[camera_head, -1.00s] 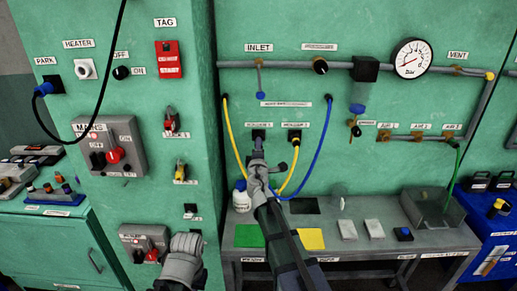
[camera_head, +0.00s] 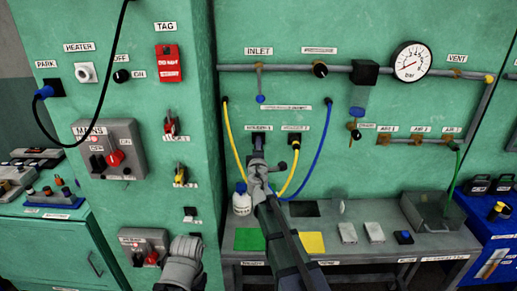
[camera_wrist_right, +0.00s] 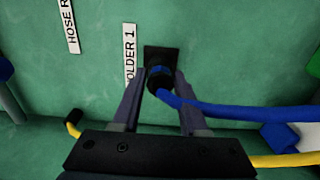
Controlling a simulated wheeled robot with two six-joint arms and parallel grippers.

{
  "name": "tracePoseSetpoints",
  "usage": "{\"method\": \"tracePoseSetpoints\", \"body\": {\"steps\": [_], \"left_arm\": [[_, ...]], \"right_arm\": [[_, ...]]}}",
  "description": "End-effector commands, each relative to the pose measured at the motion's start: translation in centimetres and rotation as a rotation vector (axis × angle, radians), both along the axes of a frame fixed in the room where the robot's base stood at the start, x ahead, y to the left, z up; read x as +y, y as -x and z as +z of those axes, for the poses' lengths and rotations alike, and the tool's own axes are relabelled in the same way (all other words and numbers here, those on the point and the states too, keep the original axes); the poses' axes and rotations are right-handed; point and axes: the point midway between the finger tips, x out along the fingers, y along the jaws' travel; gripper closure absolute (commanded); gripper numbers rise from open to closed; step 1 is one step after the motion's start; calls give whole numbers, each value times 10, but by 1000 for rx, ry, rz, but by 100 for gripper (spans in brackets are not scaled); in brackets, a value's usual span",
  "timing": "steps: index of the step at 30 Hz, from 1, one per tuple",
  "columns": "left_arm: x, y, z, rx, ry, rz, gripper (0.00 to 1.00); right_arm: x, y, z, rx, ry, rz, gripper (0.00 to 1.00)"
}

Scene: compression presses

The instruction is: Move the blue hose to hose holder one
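The blue hose (camera_head: 321,152) hangs from a high port at its right and loops down to my right gripper (camera_head: 257,152). In the right wrist view the hose (camera_wrist_right: 230,109) ends in a dark plug with a blue ring (camera_wrist_right: 160,78), at the square black hose holder one (camera_wrist_right: 151,52) beside its label "…OLDER 1" (camera_wrist_right: 130,55). The plug appears seated in it; the depth is hidden. The fingers of my right gripper (camera_wrist_right: 160,88) stand either side of the plug, very close; contact is unclear. A grey part of my left arm shows at bottom left, with no fingers visible.
A yellow hose (camera_head: 232,145) loops below to hose holder two (camera_head: 295,138), right of holder one. A bench (camera_head: 360,250) below carries a white bottle (camera_head: 242,200), a green pad (camera_head: 249,240) and a yellow pad (camera_head: 311,243). A pressure gauge (camera_head: 411,62) sits at upper right.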

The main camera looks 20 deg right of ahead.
Motion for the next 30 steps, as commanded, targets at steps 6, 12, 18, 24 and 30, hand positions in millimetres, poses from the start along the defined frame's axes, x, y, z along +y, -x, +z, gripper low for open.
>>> {"method": "tracePoseSetpoints", "body": {"steps": [6, 12, 18, 24, 30], "left_arm": [[0, 0, 0, 0, 0, 0, 100], [0, 0, 0, 0, 0, 0, 100], [0, 0, 0, 0, 0, 0, 100], [0, 0, 0, 0, 0, 0, 100], [0, 0, 0, 0, 0, 0, 100]], "right_arm": [[0, 0, 0, 0, 0, 0, 31], [0, 0, 0, 0, 0, 0, 29], [1, 6, 0, 0, 0, 0, 29], [7, 29, 0, 0, 0, 0, 29], [17, 61, 0, 0, 0, 1, 29]]}}
